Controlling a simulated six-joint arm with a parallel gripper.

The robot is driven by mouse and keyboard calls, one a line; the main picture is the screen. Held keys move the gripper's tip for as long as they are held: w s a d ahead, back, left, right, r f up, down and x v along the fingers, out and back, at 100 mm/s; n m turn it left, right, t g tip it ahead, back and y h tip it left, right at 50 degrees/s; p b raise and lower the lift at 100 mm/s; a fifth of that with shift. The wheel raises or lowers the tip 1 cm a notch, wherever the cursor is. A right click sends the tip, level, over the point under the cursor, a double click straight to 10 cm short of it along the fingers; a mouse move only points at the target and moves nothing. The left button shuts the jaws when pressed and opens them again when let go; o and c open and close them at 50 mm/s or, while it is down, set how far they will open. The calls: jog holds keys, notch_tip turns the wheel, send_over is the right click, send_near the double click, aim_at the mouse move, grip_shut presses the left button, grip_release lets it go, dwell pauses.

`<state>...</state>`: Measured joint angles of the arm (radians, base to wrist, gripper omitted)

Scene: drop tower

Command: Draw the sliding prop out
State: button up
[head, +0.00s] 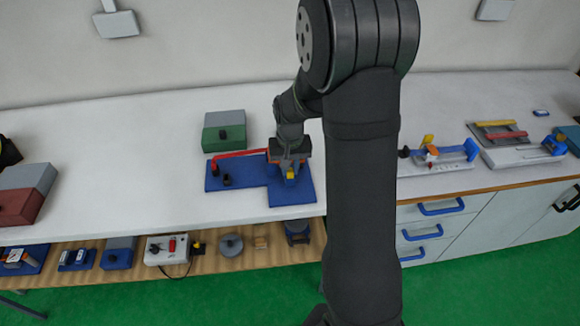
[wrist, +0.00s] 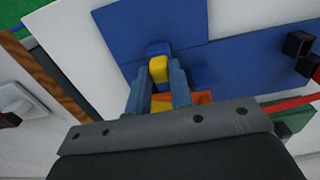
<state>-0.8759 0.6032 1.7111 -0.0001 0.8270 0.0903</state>
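A drop tower stands on an L-shaped blue base (head: 292,195) on the white table. The base also shows in the wrist view (wrist: 215,30). A yellow piece (wrist: 158,68), which looks like the prop's grip, sits against a small blue block (wrist: 158,48); it shows in the head view (head: 290,176). My gripper (wrist: 159,78) points down over it, with one finger on each side of the yellow piece. I cannot tell whether the fingers touch it. An orange part (wrist: 195,98) is partly hidden behind the right finger. My gripper hides much of the tower in the head view.
A red bar (head: 238,154) runs left from the tower, near a small black post (head: 226,180) on the base. A green and grey block (head: 224,132) stands behind. Other fixtures (head: 440,155) are to the right.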

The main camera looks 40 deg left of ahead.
grip_shut()
jog(key=shift+s+d, duration=1.9)
jog(key=o, duration=0.6)
grip_release()
jog(key=shift+s+d, duration=0.1)
jog(key=shift+o, duration=0.3)
jog(key=shift+r, duration=0.1)
jog(key=shift+r, duration=0.35)
notch_tip(320, 180, up, 17)
jog(key=shift+f, duration=0.2)
jog(key=shift+f, duration=0.15)
